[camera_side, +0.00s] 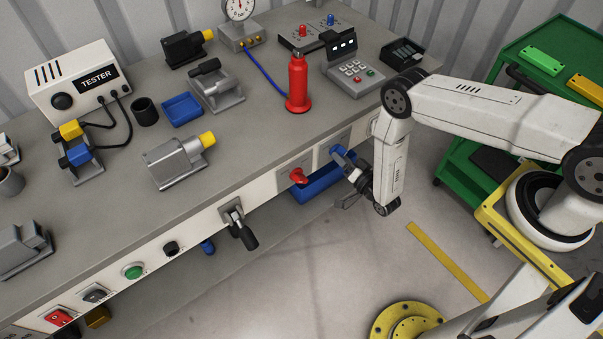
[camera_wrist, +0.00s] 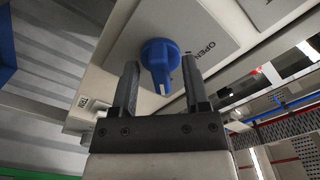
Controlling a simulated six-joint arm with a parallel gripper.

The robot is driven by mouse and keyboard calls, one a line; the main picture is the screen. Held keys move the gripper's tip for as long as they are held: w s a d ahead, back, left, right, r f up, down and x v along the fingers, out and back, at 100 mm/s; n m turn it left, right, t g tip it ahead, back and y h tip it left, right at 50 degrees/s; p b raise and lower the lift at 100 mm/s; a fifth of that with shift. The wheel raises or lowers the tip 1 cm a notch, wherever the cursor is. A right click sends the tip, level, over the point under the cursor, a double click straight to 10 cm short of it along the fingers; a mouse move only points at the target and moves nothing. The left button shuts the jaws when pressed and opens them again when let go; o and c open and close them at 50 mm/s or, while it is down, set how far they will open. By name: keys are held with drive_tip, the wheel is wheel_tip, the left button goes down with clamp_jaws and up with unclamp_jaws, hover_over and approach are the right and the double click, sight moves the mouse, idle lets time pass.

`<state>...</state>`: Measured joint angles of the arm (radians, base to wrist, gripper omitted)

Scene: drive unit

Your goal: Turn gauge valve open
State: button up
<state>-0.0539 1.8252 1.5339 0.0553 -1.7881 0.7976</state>
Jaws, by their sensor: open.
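The gauge valve is a blue knob with a lever-shaped handle on the bench's front panel. In the wrist view the blue valve (camera_wrist: 160,62) sits between my open fingers, its handle pointing down toward the palm and a pale mark on its tip. The word OPEN is printed on the plate to its right. My gripper (camera_wrist: 160,85) has a finger on each side of the handle; I cannot tell whether either touches it. In the side view my gripper (camera_side: 352,182) is at the panel by the blue valve (camera_side: 338,153), partly covering it.
A red knob (camera_side: 298,175) is left of the valve on the panel, and a black lever (camera_side: 240,229) farther left. A blue bin (camera_side: 318,188) is below the panel. The bench top (camera_side: 240,130) holds a red bottle (camera_side: 298,84), a dial gauge (camera_side: 240,10) and a keypad box (camera_side: 356,78).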

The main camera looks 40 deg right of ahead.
drive_tip(key=shift+w, duration=0.15)
drive_tip(key=shift+c, duration=0.2)
clamp_jaws()
